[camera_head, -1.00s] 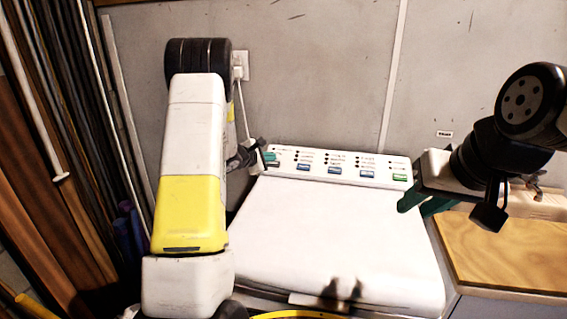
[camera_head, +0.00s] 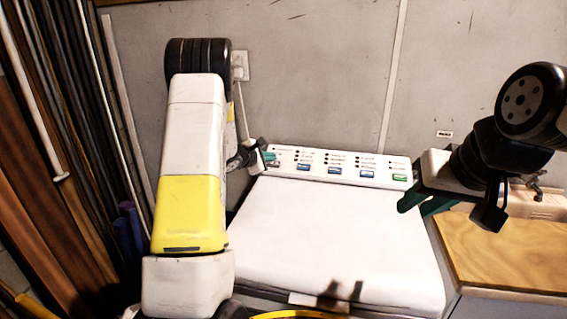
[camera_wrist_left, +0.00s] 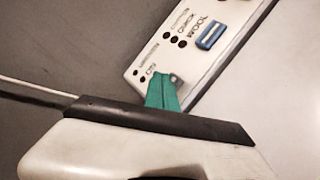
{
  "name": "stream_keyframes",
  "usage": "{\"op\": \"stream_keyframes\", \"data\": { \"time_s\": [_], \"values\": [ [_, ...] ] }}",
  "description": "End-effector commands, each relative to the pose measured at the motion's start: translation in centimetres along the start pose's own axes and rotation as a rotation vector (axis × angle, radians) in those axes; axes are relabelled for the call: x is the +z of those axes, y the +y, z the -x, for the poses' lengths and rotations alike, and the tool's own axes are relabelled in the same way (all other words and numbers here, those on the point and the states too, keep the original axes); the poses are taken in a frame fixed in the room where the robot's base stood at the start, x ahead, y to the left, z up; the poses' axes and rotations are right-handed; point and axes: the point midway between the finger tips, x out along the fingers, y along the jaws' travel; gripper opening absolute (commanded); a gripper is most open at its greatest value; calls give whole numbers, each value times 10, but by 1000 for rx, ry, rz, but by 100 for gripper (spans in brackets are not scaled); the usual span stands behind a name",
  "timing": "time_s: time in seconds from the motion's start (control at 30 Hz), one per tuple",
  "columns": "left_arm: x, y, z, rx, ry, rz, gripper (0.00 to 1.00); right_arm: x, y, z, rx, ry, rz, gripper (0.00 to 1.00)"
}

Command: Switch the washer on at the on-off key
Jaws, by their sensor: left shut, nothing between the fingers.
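The washer (camera_head: 335,240) has a white top with a sloped control panel (camera_head: 345,160) along its back edge. The panel carries blue keys, a green key (camera_head: 399,177) at its right end, and rows of dark lights. My left gripper (camera_head: 269,157) is shut and empty at the panel's left end. In the left wrist view its green fingertips (camera_wrist_left: 163,92) lie over the panel's end, touching it or very close. A small grey piece beside the tips may be part of a key; the fingers cover the rest there. My right gripper (camera_head: 425,203) hangs near the panel's right end, its opening unclear.
A wooden worktop (camera_head: 505,250) adjoins the washer on the right. A wall socket (camera_head: 240,65) with a cable is behind my left arm. Planks and poles lean at the far left. The washer's lid is clear.

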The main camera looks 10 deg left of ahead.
Motion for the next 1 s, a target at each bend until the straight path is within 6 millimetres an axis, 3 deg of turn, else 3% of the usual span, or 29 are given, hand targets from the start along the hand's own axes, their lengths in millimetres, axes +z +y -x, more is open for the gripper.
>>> {"op": "stream_keyframes", "data": {
  "time_s": [1.0],
  "values": [
    [-6,-6,-9,0,0,1,0,0,0,0,0,0,0,31]
  ]
}}
